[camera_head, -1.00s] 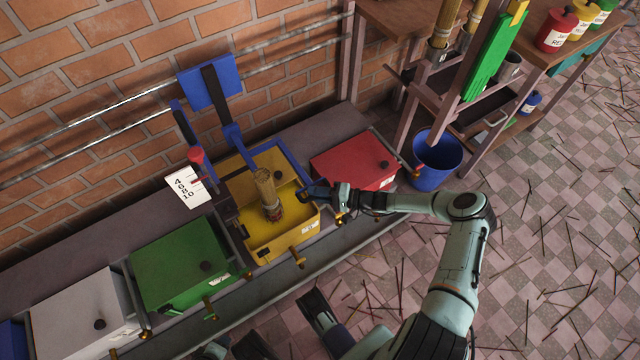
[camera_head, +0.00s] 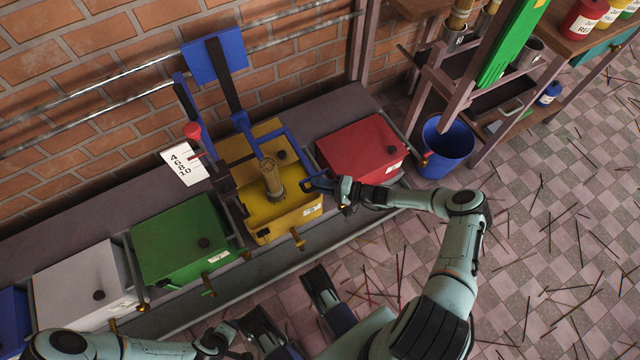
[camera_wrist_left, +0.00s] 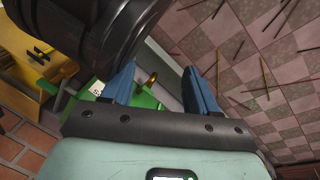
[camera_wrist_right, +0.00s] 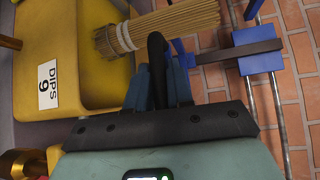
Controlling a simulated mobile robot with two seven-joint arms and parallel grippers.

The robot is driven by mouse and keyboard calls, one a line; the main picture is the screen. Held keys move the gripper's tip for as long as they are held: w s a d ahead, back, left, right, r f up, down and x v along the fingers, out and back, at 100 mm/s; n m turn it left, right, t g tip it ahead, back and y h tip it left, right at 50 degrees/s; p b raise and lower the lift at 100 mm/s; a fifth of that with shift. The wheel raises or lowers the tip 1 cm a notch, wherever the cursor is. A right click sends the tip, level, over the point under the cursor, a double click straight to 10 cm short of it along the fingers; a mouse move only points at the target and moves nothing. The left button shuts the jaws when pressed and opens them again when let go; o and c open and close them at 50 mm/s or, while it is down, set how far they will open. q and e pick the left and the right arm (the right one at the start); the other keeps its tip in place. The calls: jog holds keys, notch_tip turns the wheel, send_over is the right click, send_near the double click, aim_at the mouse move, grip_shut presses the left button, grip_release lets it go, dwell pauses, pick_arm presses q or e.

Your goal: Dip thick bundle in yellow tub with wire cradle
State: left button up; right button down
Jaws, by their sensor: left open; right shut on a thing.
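The yellow tub (camera_head: 262,218) stands open in the row along the wall. The thick straw-coloured bundle (camera_head: 269,172) stands upright in it, its lower end down in the yellow contents. In the right wrist view the bundle (camera_wrist_right: 175,24) shows large beside a "DIPS 9" label. My right gripper (camera_head: 322,186) is shut on a black grip (camera_wrist_right: 157,58) at the end of a blue lever frame (camera_head: 296,153), beside the tub's right edge. My left gripper (camera_wrist_left: 160,72) is open and empty, near the green tub in its wrist view.
A closed green tub (camera_head: 175,245) and white tub (camera_head: 75,285) stand left, a red tub (camera_head: 355,148) right. A numbered card (camera_head: 184,164) with a red pointer stands behind. A blue bucket (camera_head: 447,148) and wooden shelf stand right. Loose sticks litter the floor.

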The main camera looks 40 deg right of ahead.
jog(key=c, duration=1.1)
grip_release()
jog(key=shift+s+f, duration=0.15)
jog(key=shift+f, duration=0.25)
jog(key=shift+r, duration=0.1)
jog(key=p+v, duration=0.1)
jog(key=v, duration=0.6)
jog(key=shift+s+d+r+p, duration=0.15)
jog(key=shift+d+r+p, duration=0.15)
jog(key=shift+d+p, duration=0.1)
pick_arm(q)
jog(key=shift+t, duration=0.6)
jog(key=shift+w+d+r+p, duration=0.1)
jog(key=shift+w+d+r, duration=0.1)
jog(key=shift+w+r, duration=0.35)
jog(key=shift+w+d+r+p, duration=0.2)
jog(key=shift+w+r, duration=0.15)
jog(key=shift+r, duration=0.45)
jog(key=shift+w+d+r+p, duration=0.1)
jog(key=shift+w+d+r, duration=0.1)
jog(key=shift+w+r, duration=0.35)
pick_arm(e)
jog(key=shift+v, duration=2.75)
pick_arm(q)
jog(key=shift+s+r, duration=0.1)
pick_arm(e)
jog(key=shift+a+f, duration=0.1)
